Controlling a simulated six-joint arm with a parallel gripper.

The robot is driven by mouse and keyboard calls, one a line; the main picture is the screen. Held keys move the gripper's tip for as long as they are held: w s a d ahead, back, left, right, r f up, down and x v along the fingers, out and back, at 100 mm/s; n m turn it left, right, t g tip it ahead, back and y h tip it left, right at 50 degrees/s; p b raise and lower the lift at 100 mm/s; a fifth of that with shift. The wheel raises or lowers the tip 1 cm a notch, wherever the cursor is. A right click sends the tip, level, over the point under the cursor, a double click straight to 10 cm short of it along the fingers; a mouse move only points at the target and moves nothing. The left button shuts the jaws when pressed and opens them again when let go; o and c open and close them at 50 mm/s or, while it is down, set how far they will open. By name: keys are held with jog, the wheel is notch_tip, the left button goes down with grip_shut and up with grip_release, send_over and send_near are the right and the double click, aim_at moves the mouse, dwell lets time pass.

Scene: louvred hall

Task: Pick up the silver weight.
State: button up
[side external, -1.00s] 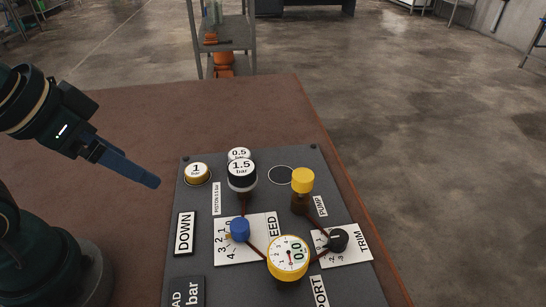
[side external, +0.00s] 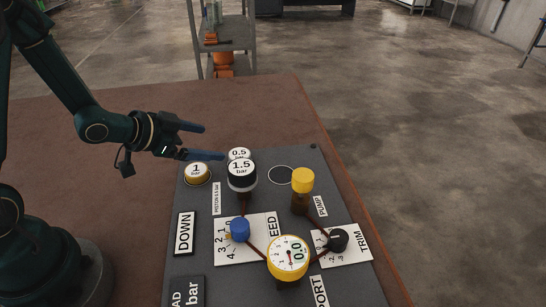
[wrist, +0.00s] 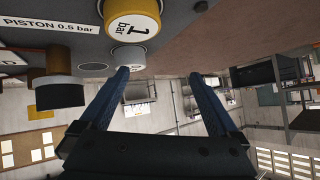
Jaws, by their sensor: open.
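The silver weight, with a white top marked 0.5, stands at the back of the panel (side external: 238,154). The black 1.5 bar weight (side external: 242,178) hides its lower part in the side view. In the wrist view the silver weight (wrist: 128,60) shows beyond the yellow weight, close to the left fingertip. My gripper (side external: 212,142) is open and empty, lying nearly level just left of the silver weight, with its fingers pointing right. The wrist view shows the fingers apart (wrist: 160,75) with nothing between them. Whether a finger touches the weight cannot be told.
A yellow 1 bar weight (side external: 197,173) stands left of the black one, near my lower finger. The dark panel (side external: 200,245) also holds a blue knob (side external: 240,229), a yellow-topped pump (side external: 302,181), a gauge (side external: 288,254) and a black trim knob (side external: 338,240). An empty outlined circle (side external: 280,175) lies right of the black weight.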

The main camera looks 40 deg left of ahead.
aim_at(238, 154)
jog(key=shift+s+d+f+t+h, duration=0.2)
jog(key=shift+d+f+t+h, duration=0.3)
jog(key=shift+d+f+h, duration=0.55)
jog(key=shift+s+d+r+t+h, duration=0.15)
jog(key=shift+s+d+t+h, duration=0.1)
jog(key=shift+d+t+h, duration=0.4)
jog(key=shift+x, duration=2.5)
jog(key=shift+c, duration=0.4)
grip_shut()
